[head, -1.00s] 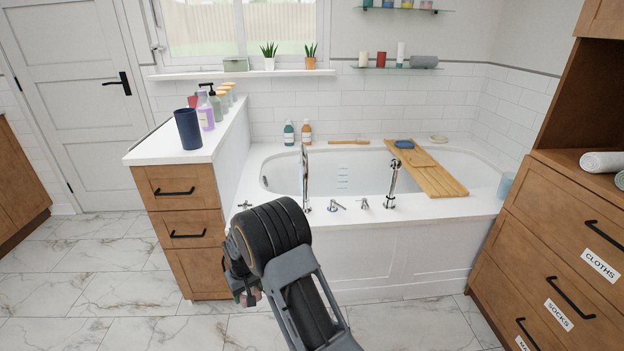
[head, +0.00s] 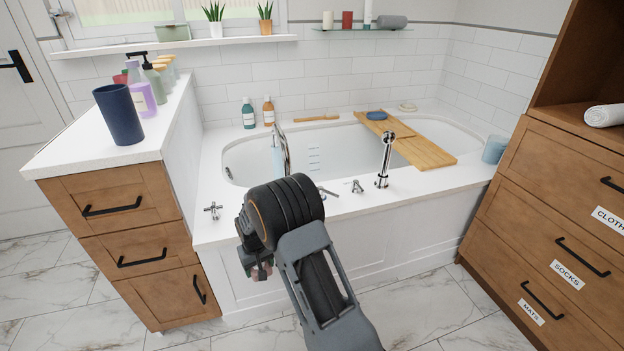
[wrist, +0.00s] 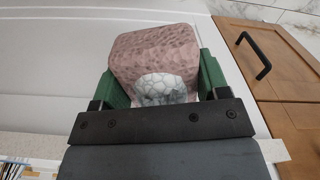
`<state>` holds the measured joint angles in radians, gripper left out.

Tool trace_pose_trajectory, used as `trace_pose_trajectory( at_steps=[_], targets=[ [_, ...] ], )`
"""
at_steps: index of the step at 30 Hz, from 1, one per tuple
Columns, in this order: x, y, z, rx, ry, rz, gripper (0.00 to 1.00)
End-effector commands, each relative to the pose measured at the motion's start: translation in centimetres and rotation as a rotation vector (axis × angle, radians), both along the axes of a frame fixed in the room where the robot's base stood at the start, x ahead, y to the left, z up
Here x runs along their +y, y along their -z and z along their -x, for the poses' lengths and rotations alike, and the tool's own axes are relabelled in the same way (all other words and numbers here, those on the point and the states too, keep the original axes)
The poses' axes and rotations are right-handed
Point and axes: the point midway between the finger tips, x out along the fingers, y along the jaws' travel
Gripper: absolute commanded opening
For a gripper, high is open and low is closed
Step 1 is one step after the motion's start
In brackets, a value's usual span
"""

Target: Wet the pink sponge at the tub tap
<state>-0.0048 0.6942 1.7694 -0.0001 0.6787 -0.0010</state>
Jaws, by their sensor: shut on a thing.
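In the wrist view the pink sponge (wrist: 155,55), with a whitish foamy-looking patch on its near side, sits between the green fingers of my gripper (wrist: 158,85), which is shut on it. In the head view my gripper (head: 257,270) is low in front of the tub's front panel, below the rim, and the sponge is mostly hidden. The tub tap (head: 284,150) is a tall curved chrome spout on the near rim of the tub (head: 400,205), beyond my gripper. A pale blue strip, perhaps running water, shows beside the spout.
A hand shower (head: 385,160) stands right of the tap. A wooden bath tray (head: 425,150) with a blue item (head: 377,115) spans the tub. The drawer cabinet (head: 110,205) is close on the left, with a dark blue cup (head: 119,115) on top. Wooden drawers (head: 550,250) stand right.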

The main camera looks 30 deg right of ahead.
Motion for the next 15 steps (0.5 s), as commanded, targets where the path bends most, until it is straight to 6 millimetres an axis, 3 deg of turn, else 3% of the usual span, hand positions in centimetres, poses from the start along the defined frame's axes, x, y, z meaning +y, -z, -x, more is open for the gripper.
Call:
trace_pose_trajectory(
  at_steps=[1,8,10,15],
  targets=[
    [0.0,1.9,0.0,-0.001,0.001,0.0,0.46],
    [-0.3,4.7,0.0,-0.001,0.005,0.0,0.46],
    [-0.2,3.8,0.0,-0.017,0.001,0.035,0.46],
    [-3.6,1.1,0.9,-0.041,-0.114,0.069,0.46]
  ],
)
